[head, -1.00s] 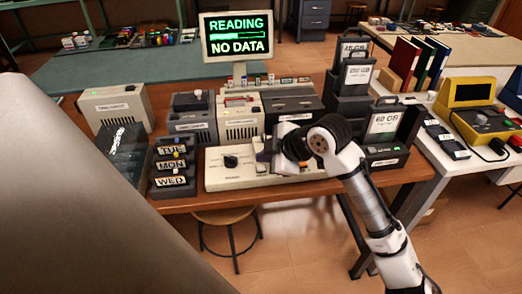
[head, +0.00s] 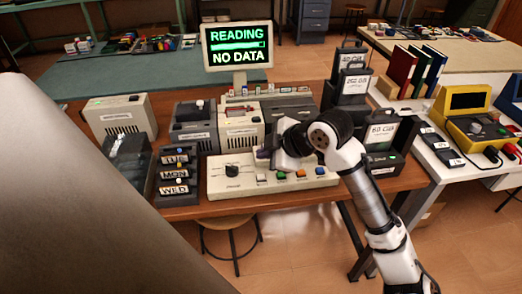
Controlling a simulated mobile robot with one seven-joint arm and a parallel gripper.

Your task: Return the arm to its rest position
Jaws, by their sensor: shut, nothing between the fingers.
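My arm (head: 367,196) reaches in from the lower right over the wooden table (head: 330,199). My gripper (head: 266,157) is at its far end, above the back of the beige control panel (head: 215,183). It is shut and holds nothing; its fingertips are small and partly hidden by the wrist. The panel has a black knob (head: 232,171) and a row of coloured buttons, which are in view in front of the gripper.
A monitor (head: 238,47) reads "READING NO DATA". Labelled drives (head: 381,133) stand right of my wrist. Day-labelled blocks (head: 174,175) sit at the left. A white side table (head: 440,172) holds a yellow device (head: 468,112).

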